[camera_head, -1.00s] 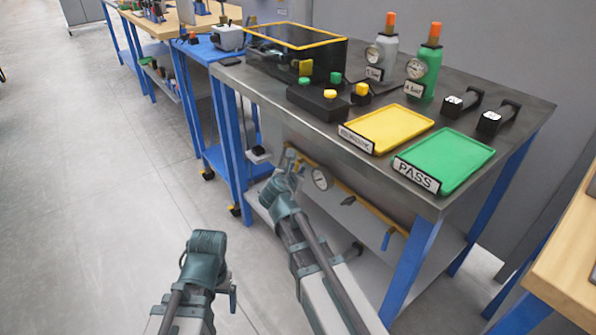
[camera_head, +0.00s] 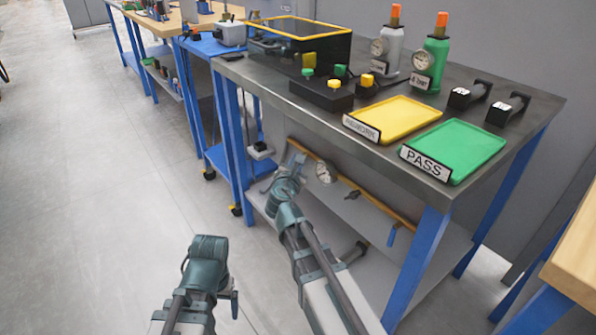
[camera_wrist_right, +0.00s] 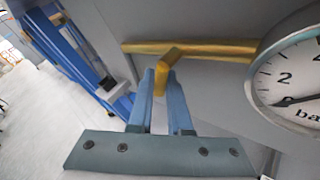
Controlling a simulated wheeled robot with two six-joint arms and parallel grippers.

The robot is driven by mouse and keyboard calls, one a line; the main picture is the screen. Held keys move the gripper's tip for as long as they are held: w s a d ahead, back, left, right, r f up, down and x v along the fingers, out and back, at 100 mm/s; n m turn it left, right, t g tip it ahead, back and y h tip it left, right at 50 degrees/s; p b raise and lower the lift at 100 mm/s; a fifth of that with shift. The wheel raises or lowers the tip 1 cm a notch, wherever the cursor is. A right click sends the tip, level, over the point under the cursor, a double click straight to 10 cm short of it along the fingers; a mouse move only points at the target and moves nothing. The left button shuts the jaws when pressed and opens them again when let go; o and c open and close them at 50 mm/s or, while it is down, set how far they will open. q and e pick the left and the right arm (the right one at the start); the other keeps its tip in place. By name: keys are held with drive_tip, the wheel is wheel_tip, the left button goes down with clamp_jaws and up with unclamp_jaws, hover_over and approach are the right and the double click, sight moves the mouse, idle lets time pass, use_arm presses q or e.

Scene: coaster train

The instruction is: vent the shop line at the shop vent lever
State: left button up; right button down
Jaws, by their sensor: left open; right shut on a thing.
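A yellow lever (camera_wrist_right: 165,66) at the near end of a yellow pipe (camera_wrist_right: 190,48) shows in the right wrist view; I take it for the shop vent lever. My right gripper (camera_wrist_right: 163,90) is shut on it, with a blue-grey finger on each side. In the head view my right gripper (camera_head: 297,160) is under the metal table, left of the round pressure gauge (camera_head: 325,172), and hides the lever. The gauge (camera_wrist_right: 296,80) is partly cut off in the wrist view. My left gripper (camera_head: 208,250) hangs low over the floor, touching nothing; its fingertips are hardly visible.
The pipe (camera_head: 375,204) runs below the metal table (camera_head: 390,170), with a dark valve handle (camera_head: 352,195) and a blue handle (camera_head: 392,235). A yellow tray (camera_head: 400,116) and green PASS tray (camera_head: 465,148) lie on top. Floor at left is clear.

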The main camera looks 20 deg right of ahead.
drive_tip(key=shift+w+f+m+t+b, duration=0.1)
drive_tip(key=shift+m+t+b, duration=0.2)
drive_tip(key=shift+t+b, duration=0.25)
drive_tip(key=shift+w+r+m, duration=0.1)
drive_tip(key=shift+r+m, duration=0.15)
drive_tip(key=shift+m, duration=0.05)
drive_tip(key=c, duration=1.1)
unclamp_jaws()
drive_tip(key=shift+c, duration=0.2)
drive_tip(key=shift+a, duration=0.1)
